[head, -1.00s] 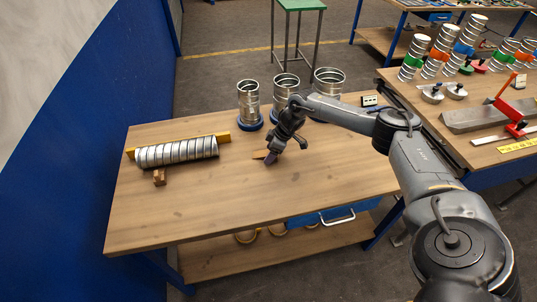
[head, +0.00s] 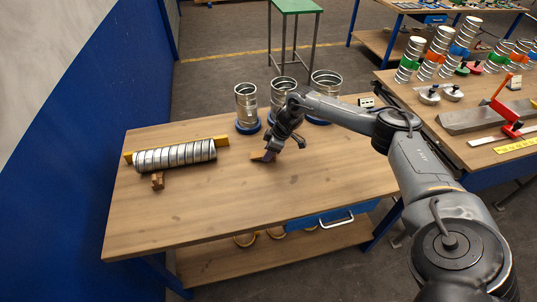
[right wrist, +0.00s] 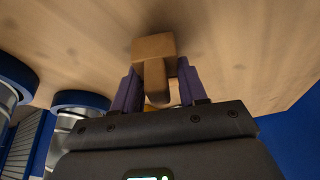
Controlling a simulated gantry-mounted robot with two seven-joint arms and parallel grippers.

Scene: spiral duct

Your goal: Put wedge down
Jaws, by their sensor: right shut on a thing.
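A small brown wooden wedge (right wrist: 153,68) sits between the two purple fingers of my right gripper (right wrist: 152,88) in the right wrist view. The gripper is shut on it. In the head view my right gripper (head: 270,155) points down, low over the middle of the workbench (head: 210,205), and a bit of the wedge (head: 257,155) shows at its fingertips. The wedge is at or just above the wood; I cannot tell whether it touches. Another wooden block (head: 157,181) rests against the front of the ribbed metal duct (head: 175,155) at the left. My left gripper is not in view.
Several short metal ducts in blue collars, one of them at the back (head: 246,105), stand behind my right gripper. The bench's front and centre are clear. A second bench (head: 470,125) with tools stands at the right.

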